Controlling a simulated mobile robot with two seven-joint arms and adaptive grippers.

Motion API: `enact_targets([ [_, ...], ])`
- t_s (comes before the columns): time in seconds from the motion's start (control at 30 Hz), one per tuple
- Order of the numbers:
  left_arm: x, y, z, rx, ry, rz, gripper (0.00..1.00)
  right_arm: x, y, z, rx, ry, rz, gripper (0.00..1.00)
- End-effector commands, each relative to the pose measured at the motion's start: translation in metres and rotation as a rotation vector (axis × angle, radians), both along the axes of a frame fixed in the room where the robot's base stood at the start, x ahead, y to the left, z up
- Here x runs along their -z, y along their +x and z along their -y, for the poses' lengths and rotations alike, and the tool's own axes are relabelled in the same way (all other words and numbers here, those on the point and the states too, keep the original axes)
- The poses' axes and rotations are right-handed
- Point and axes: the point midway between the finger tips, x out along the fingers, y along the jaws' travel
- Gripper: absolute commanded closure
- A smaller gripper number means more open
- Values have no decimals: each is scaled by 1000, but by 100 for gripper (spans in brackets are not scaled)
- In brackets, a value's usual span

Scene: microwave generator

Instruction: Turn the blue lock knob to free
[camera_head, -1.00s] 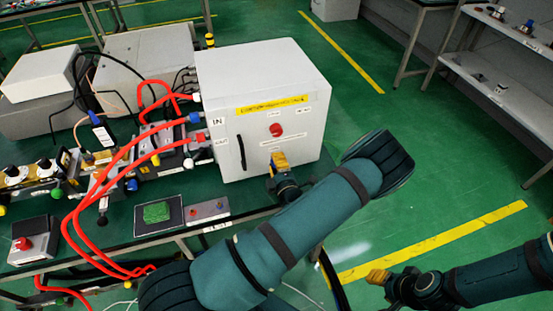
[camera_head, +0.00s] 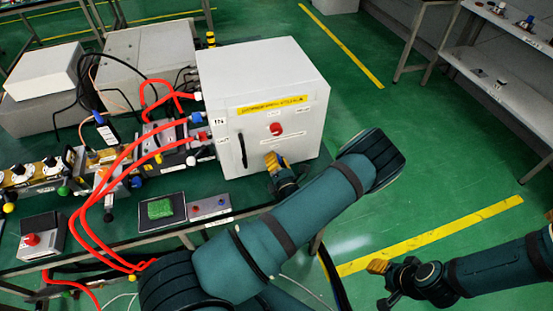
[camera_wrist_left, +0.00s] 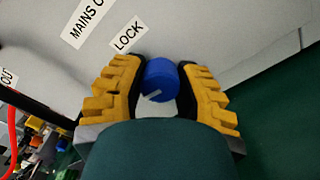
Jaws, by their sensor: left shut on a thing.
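The blue lock knob (camera_wrist_left: 161,80) is on the front face of the white cabinet (camera_head: 270,95), below a label reading LOCK. A pale mark shows on the knob's face. My left gripper (camera_wrist_left: 163,84) has its yellow fingers on both sides of the knob and is shut on it. In the head view the left gripper (camera_head: 273,161) is at the lower front of the cabinet and hides the knob. My right gripper (camera_head: 378,267) is at the lower right, away from the cabinet; whether its fingers are open or shut is unclear.
A red button (camera_head: 275,129) is on the cabinet front above the left gripper, and a black handle (camera_head: 242,151) is to the left. Red hoses (camera_head: 105,165) run left of the cabinet. A small grey box (camera_head: 209,207) and a green block (camera_head: 160,208) sit on the bench nearby.

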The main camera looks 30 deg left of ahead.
Motion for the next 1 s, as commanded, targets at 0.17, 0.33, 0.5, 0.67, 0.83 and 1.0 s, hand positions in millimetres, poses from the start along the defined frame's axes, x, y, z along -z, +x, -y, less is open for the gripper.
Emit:
enact_targets([
  [0.17,0,-1,-2,-4,-42,47,100,-2,0,0,0,1,0,53],
  [0.33,1,-1,-2,-4,-62,71,100,-3,0,0,0,1,0,53],
  [0.5,1,-1,-2,-4,-67,77,100,-3,0,0,0,1,0,53],
  [0.67,1,-1,-1,-4,-68,76,100,-2,0,0,0,0,0,53],
  [0.83,1,-1,-1,-4,-67,75,49,-2,0,0,0,0,0,53],
  [1.0,1,-1,-1,-3,-67,77,35,-2,0,0,0,0,0,53],
])
